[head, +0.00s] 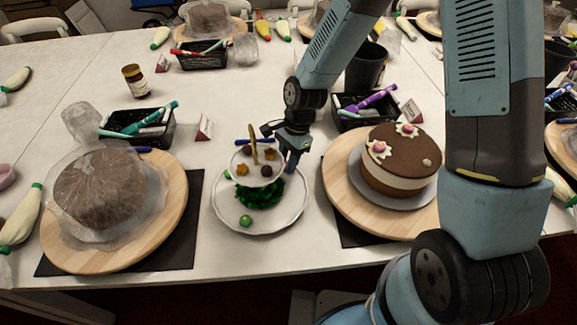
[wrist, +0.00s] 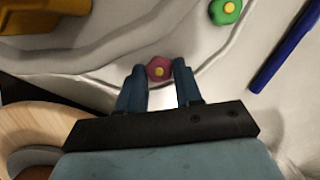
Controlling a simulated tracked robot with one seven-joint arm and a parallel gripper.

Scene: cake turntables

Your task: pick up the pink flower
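The pink flower (wrist: 159,68), with a yellow centre, shows in the wrist view between my two fingertips, close to the plate's rim. My gripper (wrist: 160,75) has its fingers parted, one on each side of the flower, with hardly any gap visible; I see no clear grip on it. In the head view my gripper (head: 290,166) points down at the right back side of the white plate (head: 262,226). I cannot make out the pink flower there.
A smaller raised dish (head: 240,157) with decorations and green foliage stands on the plate. A green flower (wrist: 226,11) and a blue pen (wrist: 284,48) are close by. A chocolate cake (head: 392,165) stands at right, a wrapped cake (head: 100,188) at left. Black baskets (head: 148,136) stand behind.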

